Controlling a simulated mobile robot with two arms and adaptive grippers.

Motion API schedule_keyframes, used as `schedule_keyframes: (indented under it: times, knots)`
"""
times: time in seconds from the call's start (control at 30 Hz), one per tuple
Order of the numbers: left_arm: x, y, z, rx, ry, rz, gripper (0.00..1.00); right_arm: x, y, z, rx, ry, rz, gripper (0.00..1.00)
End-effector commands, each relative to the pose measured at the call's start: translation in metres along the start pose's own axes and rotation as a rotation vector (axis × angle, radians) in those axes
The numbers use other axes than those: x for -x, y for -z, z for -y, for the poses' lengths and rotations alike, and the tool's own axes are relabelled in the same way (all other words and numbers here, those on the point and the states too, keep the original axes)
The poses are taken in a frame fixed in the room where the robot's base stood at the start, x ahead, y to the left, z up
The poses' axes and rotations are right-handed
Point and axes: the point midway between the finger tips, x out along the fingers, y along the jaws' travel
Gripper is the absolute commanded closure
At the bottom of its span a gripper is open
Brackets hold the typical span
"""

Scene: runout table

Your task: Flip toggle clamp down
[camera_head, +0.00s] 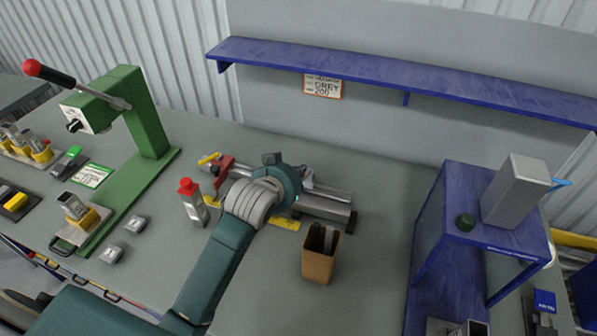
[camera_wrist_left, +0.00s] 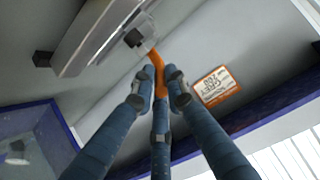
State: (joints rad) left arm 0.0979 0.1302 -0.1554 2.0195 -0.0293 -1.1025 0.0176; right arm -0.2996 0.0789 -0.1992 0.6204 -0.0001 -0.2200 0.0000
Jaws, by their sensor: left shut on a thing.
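An orange lever (camera_wrist_left: 158,72), the handle of the toggle clamp, shows in the left wrist view. It rises from between my fingers and bends toward a dark bracket and clear piece beside a grey metal rail (camera_wrist_left: 92,40). My left gripper (camera_wrist_left: 160,92) is shut on this lever, its blue-grey fingers around it. In the head view my left arm reaches over the metal fixture (camera_head: 325,207) on the table, and my wrist hides the fingers and the lever. A red block with a yellow tip (camera_head: 221,168) sits at the fixture's left end. My right gripper is in neither view.
A red-capped bottle (camera_head: 192,202) stands left of my forearm. A brown open box (camera_head: 319,255) with dark items stands right of it. A green press (camera_head: 140,130) is at left, a blue stand (camera_head: 432,235) at right. A blue shelf (camera_head: 390,80) runs along the wall.

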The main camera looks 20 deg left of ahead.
Motion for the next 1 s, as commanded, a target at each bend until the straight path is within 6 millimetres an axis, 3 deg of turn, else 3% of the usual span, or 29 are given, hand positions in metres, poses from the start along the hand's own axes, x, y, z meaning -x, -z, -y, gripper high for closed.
schedule_keyframes:
  times: [0.4, 0.43, 0.5, 0.83, 1.0]
  knots:
    - [0.002, 0.004, 0.002, -0.001, 0.006, -0.021, 1.0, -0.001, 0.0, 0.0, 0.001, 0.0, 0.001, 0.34]
    - [0.002, 0.005, 0.002, -0.001, 0.006, -0.021, 0.83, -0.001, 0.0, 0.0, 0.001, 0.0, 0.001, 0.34]
    - [0.002, 0.004, 0.002, -0.001, 0.005, -0.021, 0.69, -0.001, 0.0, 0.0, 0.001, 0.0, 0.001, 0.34]
    - [0.002, 0.001, 0.001, -0.001, 0.003, -0.013, 0.69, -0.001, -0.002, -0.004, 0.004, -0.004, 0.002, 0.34]
    - [0.021, 0.001, 0.0, -0.001, 0.003, -0.014, 0.69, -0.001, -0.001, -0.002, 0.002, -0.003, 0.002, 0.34]
